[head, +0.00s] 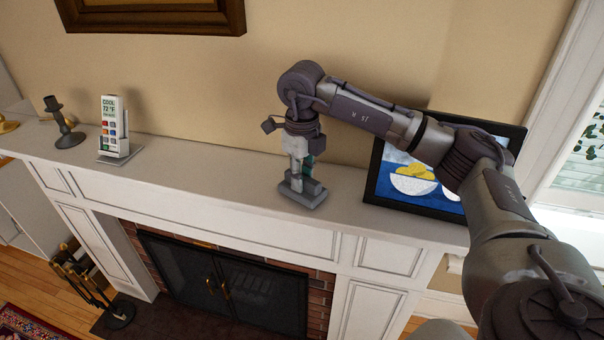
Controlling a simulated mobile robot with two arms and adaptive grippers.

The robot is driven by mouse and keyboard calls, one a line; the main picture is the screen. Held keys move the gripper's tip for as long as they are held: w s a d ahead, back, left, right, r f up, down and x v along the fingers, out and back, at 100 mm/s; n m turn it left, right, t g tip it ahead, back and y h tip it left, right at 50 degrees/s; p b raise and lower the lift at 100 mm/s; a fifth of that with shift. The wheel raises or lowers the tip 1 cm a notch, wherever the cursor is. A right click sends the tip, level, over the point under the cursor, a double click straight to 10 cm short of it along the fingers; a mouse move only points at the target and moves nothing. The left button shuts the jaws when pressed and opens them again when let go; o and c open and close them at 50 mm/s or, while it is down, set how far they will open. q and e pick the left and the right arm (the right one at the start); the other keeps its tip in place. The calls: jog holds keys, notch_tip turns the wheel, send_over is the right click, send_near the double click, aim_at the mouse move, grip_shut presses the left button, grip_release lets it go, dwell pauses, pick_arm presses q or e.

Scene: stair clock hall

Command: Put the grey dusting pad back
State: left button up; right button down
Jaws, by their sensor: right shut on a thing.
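The grey dusting pad (303,194) is a flat grey block with a raised grip on top. It is at the middle of the white mantel shelf (215,168), flat and level. My right gripper (301,172) comes down from above and is shut on the pad's grip. The gripper's fingers partly cover the grip. Whether the pad's underside touches the shelf or hangs just over it I cannot tell. My left gripper is not in view.
A framed picture of a bowl with lemons (385,189) leans at the right, behind my right arm. A remote in a stand (114,128) and a dark candlestick (65,128) stand at the left. The shelf between remote and pad is clear. Fireplace doors (220,285) are below.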

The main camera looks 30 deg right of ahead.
jog(key=shift+s, duration=0.1)
jog(key=shift+f, duration=0.1)
jog(key=c, duration=1)
grip_release()
jog(key=shift+w+f, duration=0.15)
jog(key=shift+w, duration=0.05)
jog(key=shift+r, duration=0.6)
notch_tip(320, 180, up, 5)
jog(key=shift+r+b, duration=0.1)
jog(key=shift+b, duration=0.95)
notch_tip(320, 180, up, 6)
jog(key=shift+r+p, duration=0.1)
jog(key=shift+p, duration=0.45)
